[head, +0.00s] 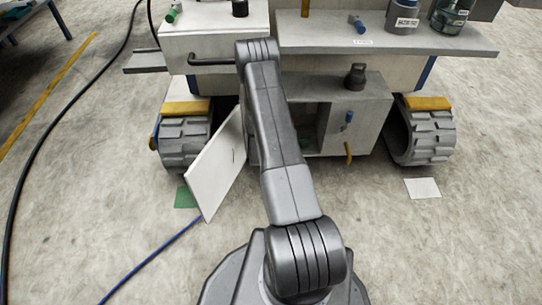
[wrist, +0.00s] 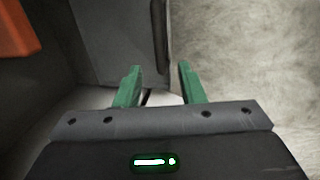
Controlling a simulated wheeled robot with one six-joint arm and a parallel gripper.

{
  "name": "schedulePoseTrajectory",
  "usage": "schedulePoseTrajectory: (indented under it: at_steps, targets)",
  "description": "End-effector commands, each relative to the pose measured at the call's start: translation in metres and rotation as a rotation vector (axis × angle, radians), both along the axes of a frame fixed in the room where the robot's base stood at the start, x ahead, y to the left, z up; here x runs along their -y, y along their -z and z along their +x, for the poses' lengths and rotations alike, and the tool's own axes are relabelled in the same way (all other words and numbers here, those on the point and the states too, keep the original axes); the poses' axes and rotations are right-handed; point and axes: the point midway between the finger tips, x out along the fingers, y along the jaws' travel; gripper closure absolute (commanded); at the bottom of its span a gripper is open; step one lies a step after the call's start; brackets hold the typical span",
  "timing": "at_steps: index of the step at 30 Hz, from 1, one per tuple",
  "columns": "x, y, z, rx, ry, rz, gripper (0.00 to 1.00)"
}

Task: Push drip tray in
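My gripper (wrist: 159,68) shows in the wrist view with two green fingers apart and nothing clearly between them. Ahead of the fingers is a grey panel (wrist: 110,35) with a dark upright bar (wrist: 160,35) near its right edge. A pale surface lies low behind the fingers. I cannot tell whether the fingers touch anything. In the head view my arm hides the gripper, which is somewhere near the open lower cabinet (head: 358,115). No part is clearly recognisable as the drip tray. A white drawer-like box (head: 215,45) with a black handle is at upper left.
A white door panel (head: 217,165) hangs open at the cabinet's left. Tracked wheels (head: 425,135) flank the cabinet. A grey shelf (head: 400,42) with jars juts out above. An orange block (wrist: 15,30) is at the wrist view's upper left.

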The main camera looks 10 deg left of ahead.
Motion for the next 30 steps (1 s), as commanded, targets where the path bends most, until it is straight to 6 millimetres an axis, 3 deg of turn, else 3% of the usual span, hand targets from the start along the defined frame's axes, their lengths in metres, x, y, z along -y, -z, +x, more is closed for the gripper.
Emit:
schedulePoseTrajectory:
  at_steps: [3,9,21,22,27,30]
  targets:
    - [-0.001,0.027,0.004,-0.001,0.000,0.000,0.64]
    - [-0.002,0.051,0.009,0.000,0.000,0.000,0.64]
    - [-0.003,0.057,0.011,0.000,0.000,0.000,0.64]
    - [-0.003,0.057,0.011,0.000,0.000,0.000,0.66]
    - [-0.003,0.057,0.011,0.000,0.000,0.000,0.99]
    - [-0.003,0.057,0.011,0.000,0.000,0.000,1.00]
